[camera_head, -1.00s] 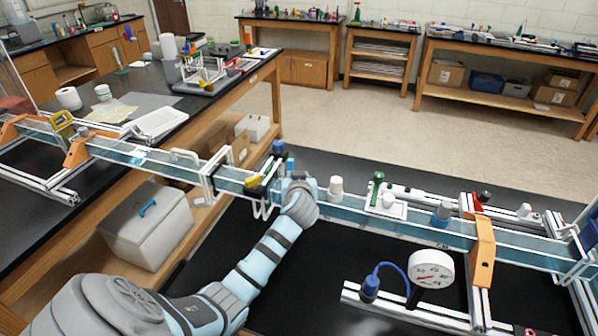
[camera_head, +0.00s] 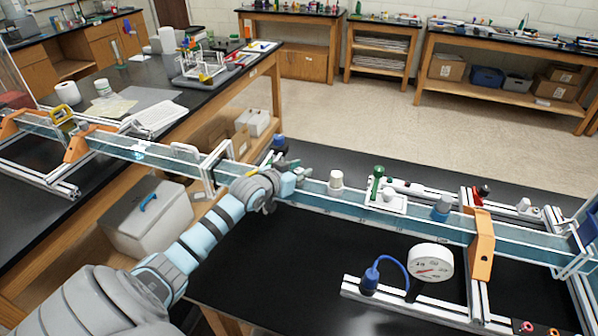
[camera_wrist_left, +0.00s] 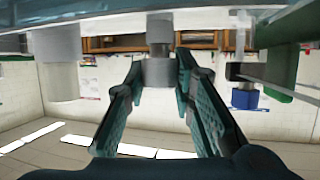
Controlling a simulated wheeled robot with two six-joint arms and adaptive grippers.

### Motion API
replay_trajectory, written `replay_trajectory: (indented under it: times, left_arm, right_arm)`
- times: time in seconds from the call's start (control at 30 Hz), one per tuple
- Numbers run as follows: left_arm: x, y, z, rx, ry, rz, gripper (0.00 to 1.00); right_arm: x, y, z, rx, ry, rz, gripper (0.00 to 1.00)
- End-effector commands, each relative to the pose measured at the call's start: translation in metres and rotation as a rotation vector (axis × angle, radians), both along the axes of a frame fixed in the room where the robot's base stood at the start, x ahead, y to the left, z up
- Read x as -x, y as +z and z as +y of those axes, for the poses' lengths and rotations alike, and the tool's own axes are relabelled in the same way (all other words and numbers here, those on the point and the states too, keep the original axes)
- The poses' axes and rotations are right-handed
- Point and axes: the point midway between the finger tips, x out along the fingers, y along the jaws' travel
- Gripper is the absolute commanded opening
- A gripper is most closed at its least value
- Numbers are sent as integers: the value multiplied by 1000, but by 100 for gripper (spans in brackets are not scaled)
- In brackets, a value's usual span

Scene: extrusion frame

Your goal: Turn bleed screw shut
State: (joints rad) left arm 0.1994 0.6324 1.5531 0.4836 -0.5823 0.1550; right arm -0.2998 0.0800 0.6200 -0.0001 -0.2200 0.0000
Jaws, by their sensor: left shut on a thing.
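My left gripper (camera_head: 288,168) is at the top of the long clear channel (camera_head: 320,197), near its middle. In the left wrist view my left gripper (camera_wrist_left: 158,78) has its two green fingers closed on a grey cylindrical knob (camera_wrist_left: 158,50), seemingly the bleed screw. The knob sits between the fingertips, under the pale channel edge at the top of that picture. In the head view my wrist and gripper hide the knob. My right gripper is in neither view.
A white-capped fitting (camera_head: 336,180) stands right of my gripper, then a green-handled valve (camera_head: 377,181) and a blue-grey fitting (camera_head: 441,207). A round gauge (camera_head: 431,262) is in front of an orange support (camera_head: 481,247). The black tabletop (camera_head: 290,255) before the channel is mostly bare.

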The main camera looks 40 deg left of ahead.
Motion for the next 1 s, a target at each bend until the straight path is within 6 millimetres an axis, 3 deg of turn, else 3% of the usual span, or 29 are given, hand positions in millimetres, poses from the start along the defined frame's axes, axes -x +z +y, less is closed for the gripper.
replay_trajectory:
  times: [0.33,0.37,0.5,0.83,1.0]
  left_arm:
    - [0,-2,-1,2,-2,4,0]
    - [0,-2,-1,3,-2,4,25]
    - [0,-1,0,2,-2,3,44]
    - [4,0,0,1,-1,2,44]
    - [33,11,-3,-6,-6,6,44]
  right_arm:
    - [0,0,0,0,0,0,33]
    - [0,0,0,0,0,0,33]
    - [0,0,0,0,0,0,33]
    - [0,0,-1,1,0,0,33]
    - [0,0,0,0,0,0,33]
